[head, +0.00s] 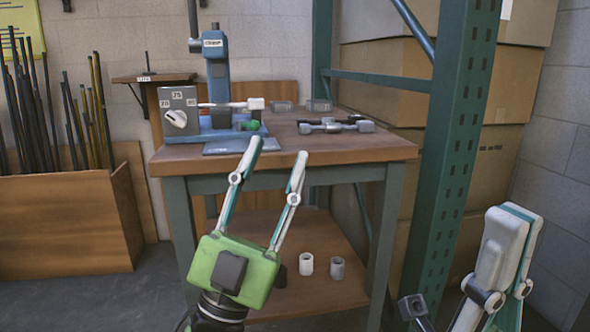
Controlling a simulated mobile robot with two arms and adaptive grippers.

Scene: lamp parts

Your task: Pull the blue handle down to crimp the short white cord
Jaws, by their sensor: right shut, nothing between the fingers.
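The blue crimp press (218,75) stands at the back left of the workbench, with a label on its head. A dark lever (192,18) rises from the head and leaves the top of the picture. I cannot make out a blue grip on it. A short white piece (232,104), likely the cord, lies level across the press base with a thick white end at the right. My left gripper (277,150) is open and empty in front of the bench edge, below and right of the press. My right gripper (510,212) is shut and empty at the lower right, away from the bench.
A grey dial box (180,112) stands left of the press. Grey metal parts (335,125) lie on the right of the wooden benchtop (350,148). A green rack post (457,150) rises between bench and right gripper. Two small cups (306,264) (337,268) stand on the lower shelf.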

